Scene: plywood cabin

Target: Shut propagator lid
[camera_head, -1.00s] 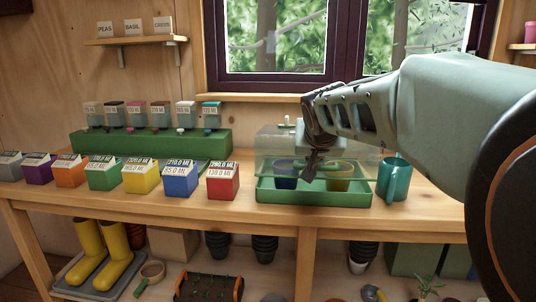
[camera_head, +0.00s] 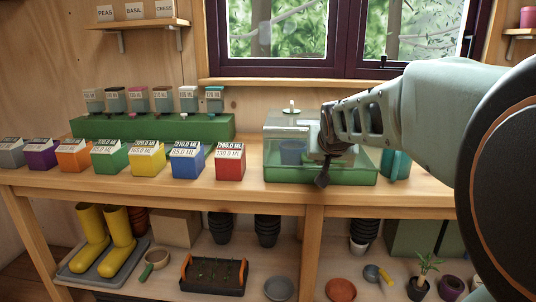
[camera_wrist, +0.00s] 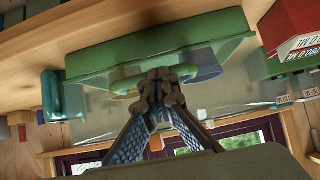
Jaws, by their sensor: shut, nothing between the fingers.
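The propagator has a green tray (camera_head: 285,174) on the bench and a clear lid (camera_head: 280,133) with a small knob on top. The lid looks down level over the tray; whether its rim is fully seated is hard to tell. A blue pot (camera_head: 292,151) shows through it. My gripper (camera_head: 322,180) is shut and empty at the front of the propagator, hiding the lid's right part. In the wrist view, which looks upside down, my shut fingers (camera_wrist: 161,88) are in front of the green tray (camera_wrist: 150,58); contact cannot be told.
A teal mug (camera_head: 394,165) stands close to the tray's right, partly behind my arm. A red box (camera_head: 230,162) and several other coloured boxes line the bench to the left. A green stand (camera_head: 160,128) with small labelled containers is behind them. The window is behind the propagator.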

